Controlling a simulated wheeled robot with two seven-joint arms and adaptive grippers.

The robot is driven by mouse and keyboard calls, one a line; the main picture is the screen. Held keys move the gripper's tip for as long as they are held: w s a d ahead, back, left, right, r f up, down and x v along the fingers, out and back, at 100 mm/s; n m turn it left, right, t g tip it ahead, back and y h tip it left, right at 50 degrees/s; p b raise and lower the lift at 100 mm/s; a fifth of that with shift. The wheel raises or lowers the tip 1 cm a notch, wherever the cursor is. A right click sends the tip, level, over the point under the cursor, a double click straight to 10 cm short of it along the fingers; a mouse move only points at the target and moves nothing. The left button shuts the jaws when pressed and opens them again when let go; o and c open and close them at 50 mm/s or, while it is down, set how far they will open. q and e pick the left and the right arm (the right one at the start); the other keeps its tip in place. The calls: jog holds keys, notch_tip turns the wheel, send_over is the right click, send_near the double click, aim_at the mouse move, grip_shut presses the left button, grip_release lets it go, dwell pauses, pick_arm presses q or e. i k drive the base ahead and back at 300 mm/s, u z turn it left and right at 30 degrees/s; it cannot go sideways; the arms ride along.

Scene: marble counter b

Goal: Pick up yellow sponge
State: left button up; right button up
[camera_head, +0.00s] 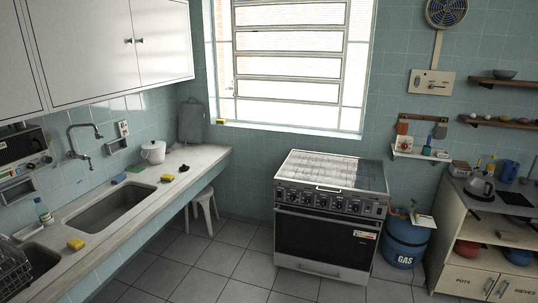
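Several small yellow items show in the head view. One yellow sponge (76,244) lies on the counter's front strip, between the two sinks. A second yellow sponge-like block (168,177) lies farther back on the counter, beyond the larger sink. A small yellow item (220,121) sits on the window sill, too small to identify surely. Neither of my grippers is in view, and nothing is seen touching the sponges.
The marble counter (205,158) runs along the left wall, with a large sink (108,208) and a dish rack (12,268). A stove (330,240) faces open tiled floor (225,262).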

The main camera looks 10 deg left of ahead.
aim_at(166, 177)
jog(key=u, duration=0.3)
jog(key=i, duration=2)
jog(key=u, duration=0.35)
